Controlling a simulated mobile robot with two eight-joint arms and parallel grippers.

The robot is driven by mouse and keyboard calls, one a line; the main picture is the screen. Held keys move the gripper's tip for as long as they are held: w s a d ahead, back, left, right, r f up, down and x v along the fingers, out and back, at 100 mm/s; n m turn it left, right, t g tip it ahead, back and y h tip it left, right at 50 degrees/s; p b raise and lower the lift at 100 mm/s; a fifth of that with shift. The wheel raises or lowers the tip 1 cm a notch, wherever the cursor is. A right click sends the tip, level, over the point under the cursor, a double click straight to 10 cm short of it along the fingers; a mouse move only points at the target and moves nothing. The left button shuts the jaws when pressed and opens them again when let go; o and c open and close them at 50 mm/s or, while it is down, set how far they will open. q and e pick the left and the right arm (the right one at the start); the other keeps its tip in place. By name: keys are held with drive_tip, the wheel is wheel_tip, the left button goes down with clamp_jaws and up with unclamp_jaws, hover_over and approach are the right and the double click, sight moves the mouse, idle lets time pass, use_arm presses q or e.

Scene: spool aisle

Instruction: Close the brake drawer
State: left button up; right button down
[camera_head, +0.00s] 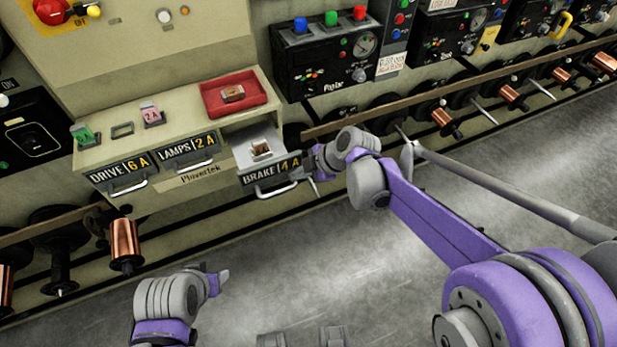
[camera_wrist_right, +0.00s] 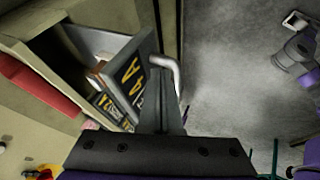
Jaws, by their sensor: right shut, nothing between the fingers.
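The brake drawer (camera_head: 270,172), labelled "BRAKE 4 A", is pulled out of the cream cabinet, with a small brown block (camera_head: 261,149) inside it. In the right wrist view the drawer front (camera_wrist_right: 130,80) stands out from the cabinet, its handle (camera_wrist_right: 168,68) at the fingers. My right gripper (camera_head: 306,172) is shut and empty beside the right end of the drawer front; it also shows in the right wrist view (camera_wrist_right: 160,95). I cannot tell whether it touches the handle. My left gripper (camera_head: 218,280) is low over the floor, away from the drawers; its fingers are unclear.
The drive drawer (camera_head: 122,172) and lamps drawer (camera_head: 188,150) are shut. A red tray (camera_head: 234,92) with a brown block sits on the cabinet top. Copper spools (camera_head: 125,245) flank the cabinet along a rail. The grey floor (camera_head: 350,270) in front is clear.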

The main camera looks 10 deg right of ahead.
drive_tip(key=shift+w+a, duration=0.2)
drive_tip(key=shift+w, duration=0.45)
